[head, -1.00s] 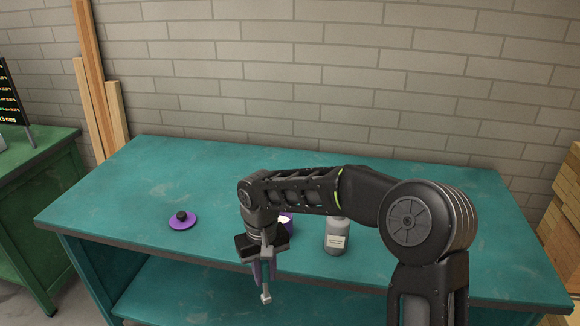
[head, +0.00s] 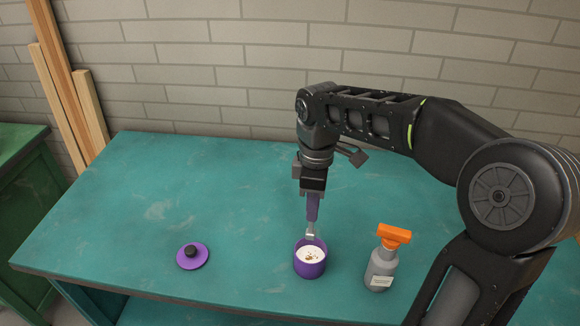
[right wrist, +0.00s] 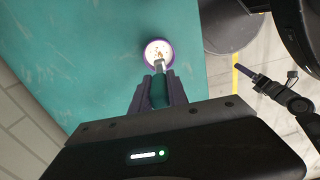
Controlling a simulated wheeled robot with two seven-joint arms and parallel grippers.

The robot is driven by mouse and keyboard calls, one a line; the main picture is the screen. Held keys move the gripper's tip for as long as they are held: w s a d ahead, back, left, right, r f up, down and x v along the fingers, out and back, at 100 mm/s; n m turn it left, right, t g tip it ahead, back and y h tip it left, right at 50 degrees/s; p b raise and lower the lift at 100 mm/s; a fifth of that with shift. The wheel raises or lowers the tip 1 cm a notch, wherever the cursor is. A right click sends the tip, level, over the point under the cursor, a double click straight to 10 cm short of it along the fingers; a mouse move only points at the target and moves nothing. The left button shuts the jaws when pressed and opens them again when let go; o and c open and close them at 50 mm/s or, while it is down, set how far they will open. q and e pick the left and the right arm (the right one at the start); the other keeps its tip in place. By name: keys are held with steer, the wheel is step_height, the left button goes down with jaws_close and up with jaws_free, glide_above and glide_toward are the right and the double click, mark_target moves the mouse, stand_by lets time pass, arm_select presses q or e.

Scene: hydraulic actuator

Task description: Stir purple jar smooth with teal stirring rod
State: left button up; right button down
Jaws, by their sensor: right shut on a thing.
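The purple jar (head: 310,270) stands open and upright near the table's front edge, with white contents and dark specks inside. My right gripper (head: 313,218) points down above it, shut on the teal stirring rod. In the right wrist view the rod's teal handle (right wrist: 159,92) lies between the purple fingers, and the jar (right wrist: 149,54) is just past its metal end. The rod's metal end (head: 310,232) is at the far side of the jar's mouth; I cannot tell if it touches the contents. My left gripper (right wrist: 247,73) shows small in the right wrist view, its jaw state unclear.
A purple lid with a black knob (head: 193,257) lies left of the jar. A grey bottle with an orange top (head: 381,268) stands close to the jar's right. The teal table (head: 130,215) is clear to the left and behind.

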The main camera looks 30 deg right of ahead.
mark_target(312, 231)
steer(key=shift+w+d+r, duration=0.1)
steer(key=shift+d+r, duration=0.05)
steer(key=shift+r, duration=0.15)
steer(key=shift+s, duration=0.25)
steer(key=shift+w+f, duration=0.15)
steer(key=shift+f, duration=0.05)
step_height(312, 231, down, 5)
steer(key=b, duration=0.4)
steer(key=shift+b, duration=0.35)
arm_select(q)
step_height(312, 231, down, 8)
steer(key=w+b, duration=0.1)
steer(key=b, duration=0.3)
steer(key=shift+w+d+b, duration=0.2)
steer(key=shift+d+b, duration=0.1)
steer(key=shift+d, duration=0.05)
arm_select(e)
steer(key=shift+f, duration=3.5)
arm_select(q)
steer(key=shift+f, duration=0.1)
